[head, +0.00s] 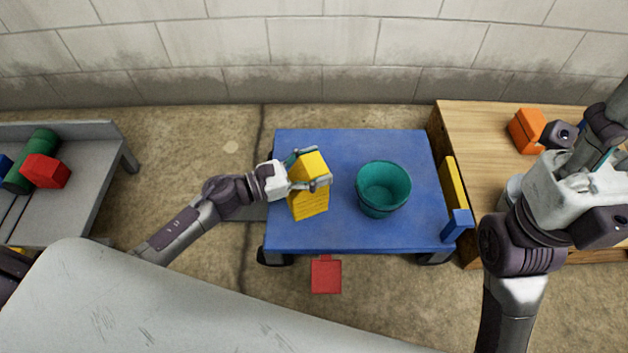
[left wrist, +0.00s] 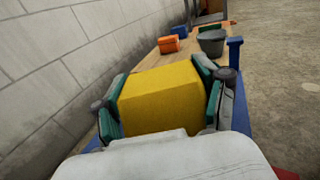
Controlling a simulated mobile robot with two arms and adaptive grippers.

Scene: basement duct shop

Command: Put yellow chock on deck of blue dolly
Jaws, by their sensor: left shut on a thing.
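The yellow chock (head: 309,199) is a wedge-like block over the left part of the blue dolly deck (head: 335,235). My left gripper (head: 308,169) is shut on the chock, its fingers on either side. In the left wrist view the chock (left wrist: 163,98) fills the space between the fingers of my left gripper (left wrist: 165,100). I cannot tell whether the chock's underside touches the deck. My right gripper (head: 573,160) is at the right, over the wooden table; its fingers are not clear enough to tell open from shut.
A teal bucket (head: 383,188) stands on the deck right of the chock. The dolly's right edge has a yellow and blue handle (head: 455,187). A wooden table (head: 470,130) holds an orange box (head: 527,130). A grey bench (head: 90,150) is left. A red piece (head: 326,276) lies in front.

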